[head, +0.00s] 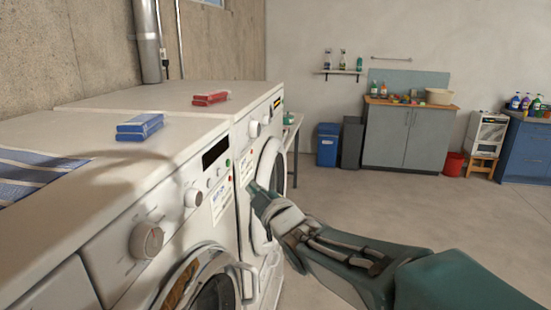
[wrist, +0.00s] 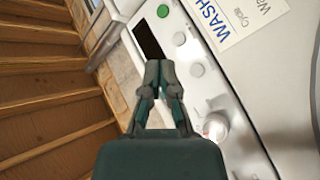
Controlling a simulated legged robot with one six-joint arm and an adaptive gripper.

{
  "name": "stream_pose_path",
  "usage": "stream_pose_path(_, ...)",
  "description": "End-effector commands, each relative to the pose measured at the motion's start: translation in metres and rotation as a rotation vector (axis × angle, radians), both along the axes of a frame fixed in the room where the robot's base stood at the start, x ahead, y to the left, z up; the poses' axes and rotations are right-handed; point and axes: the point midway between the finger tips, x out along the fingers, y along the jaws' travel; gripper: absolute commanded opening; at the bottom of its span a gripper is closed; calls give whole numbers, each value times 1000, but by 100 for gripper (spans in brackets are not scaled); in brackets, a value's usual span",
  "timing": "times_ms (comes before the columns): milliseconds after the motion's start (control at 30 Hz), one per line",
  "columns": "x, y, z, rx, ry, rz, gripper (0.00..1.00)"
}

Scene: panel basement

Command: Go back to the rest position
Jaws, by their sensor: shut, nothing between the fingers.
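My gripper (head: 254,189) is in front of the washing machines in the head view, close to the control panel of the nearer one. In the wrist view my gripper (wrist: 160,66) has its two fingertips together and holds nothing. Behind it in that view are a dark display (wrist: 147,38), a green button (wrist: 179,39) and a knob (wrist: 214,127). I cannot tell whether the fingers touch the panel. My arm reaches in from the lower right of the head view.
The far machine (head: 180,98) carries a red box (head: 210,99). A grey cabinet (head: 405,138), blue bin (head: 328,145) and red bucket (head: 453,164) stand at the back wall. The floor (head: 400,205) is clear.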

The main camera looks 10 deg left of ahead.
Motion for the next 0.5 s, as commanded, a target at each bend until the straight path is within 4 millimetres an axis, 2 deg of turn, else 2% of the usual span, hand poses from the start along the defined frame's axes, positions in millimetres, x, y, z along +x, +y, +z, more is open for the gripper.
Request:
stream_pose_path(167,-10,-74,-5,18,200,-193,0)
stream_pose_path(267,-28,-122,-17,46,357,-329,0)
stream_pose_path(367,-54,-166,-33,88,514,-459,0)
stream_pose_path(500,-103,-217,-58,161,735,-632,0)
